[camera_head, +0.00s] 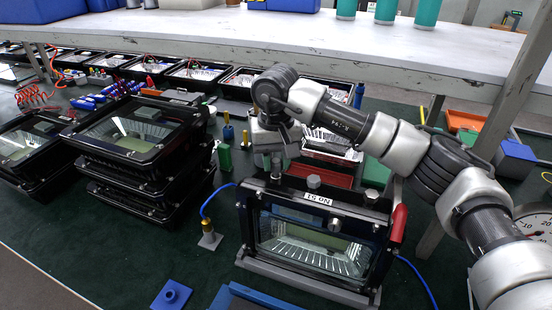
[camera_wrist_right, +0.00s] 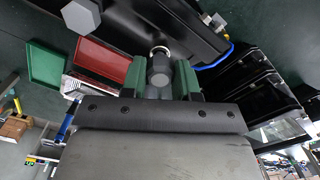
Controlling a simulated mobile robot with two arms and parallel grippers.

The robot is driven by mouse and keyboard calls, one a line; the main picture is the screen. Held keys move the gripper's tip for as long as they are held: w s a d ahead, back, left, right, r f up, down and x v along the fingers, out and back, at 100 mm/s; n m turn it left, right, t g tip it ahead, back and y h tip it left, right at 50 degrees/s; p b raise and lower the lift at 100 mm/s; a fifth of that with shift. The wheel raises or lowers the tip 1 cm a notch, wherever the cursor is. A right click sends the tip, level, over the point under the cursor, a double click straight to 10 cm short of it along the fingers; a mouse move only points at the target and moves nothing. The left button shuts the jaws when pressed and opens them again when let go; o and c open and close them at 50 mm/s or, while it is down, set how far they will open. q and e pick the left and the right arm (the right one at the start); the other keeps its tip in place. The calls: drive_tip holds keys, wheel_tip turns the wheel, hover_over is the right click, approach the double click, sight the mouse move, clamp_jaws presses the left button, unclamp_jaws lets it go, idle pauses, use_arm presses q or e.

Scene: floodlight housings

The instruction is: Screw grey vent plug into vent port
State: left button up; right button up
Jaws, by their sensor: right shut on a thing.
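The black floodlight housing (camera_head: 315,240) with a glass front and a "NO 51" label stands upright in a grey cradle. My right gripper (camera_head: 276,158) is over the left end of its top edge. In the right wrist view its green-padded fingers (camera_wrist_right: 161,82) are shut on the grey vent plug (camera_wrist_right: 158,66), a dark grey round-headed piece. The plug's far end meets a bright ring (camera_wrist_right: 160,48) at the housing's edge. I cannot tell whether its thread is engaged. The port opening is hidden behind the plug. My left gripper is not in view.
Grey hex plugs (camera_head: 313,181) (camera_head: 372,195) sit along the housing's top. A red tray (camera_head: 328,174) lies behind it. Stacked housings (camera_head: 130,140) stand to the left. A blue cable (camera_head: 207,205) runs to a small fitting beside the housing. A shelf (camera_head: 250,35) crosses above the back.

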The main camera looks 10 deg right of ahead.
sight(276, 162)
drive_tip(key=shift+f+b, duration=0.6)
drive_tip(key=shift+f, duration=0.15)
drive_tip(key=o, duration=1)
drive_tip(key=shift+r, duration=0.6)
wheel_tip(276, 162, up, 10)
drive_tip(key=shift+f+b, duration=0.1)
drive_tip(key=shift+b, duration=0.85)
drive_tip(key=shift+f, duration=0.15)
